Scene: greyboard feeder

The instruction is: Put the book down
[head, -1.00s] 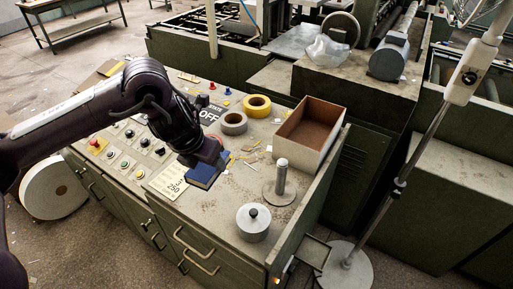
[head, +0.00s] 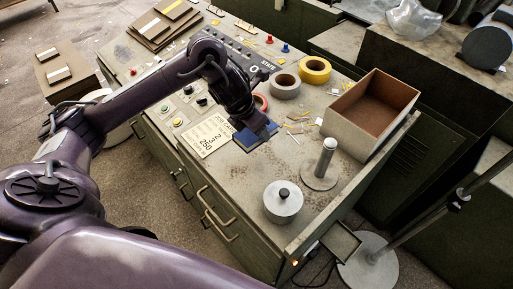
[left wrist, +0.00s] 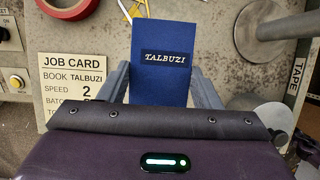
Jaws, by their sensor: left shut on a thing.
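The blue book (head: 262,137), labelled TALBUZI, is in my left gripper (head: 250,131). In the left wrist view the book (left wrist: 160,85) lies between the two fingers, cover towards the camera, its far end sticking out beyond them. The left gripper is shut on it, low over the grey desk top (head: 240,165), just right of the job card (head: 208,135). I cannot tell whether the book touches the desk. My right gripper is not in view.
An open box (head: 350,130), tape rolls (head: 315,69), a spindle on a round base (head: 323,165) and a lidded grey cylinder (head: 283,203) stand on the desk. Buttons line its left side. Bare desk lies in front of the book.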

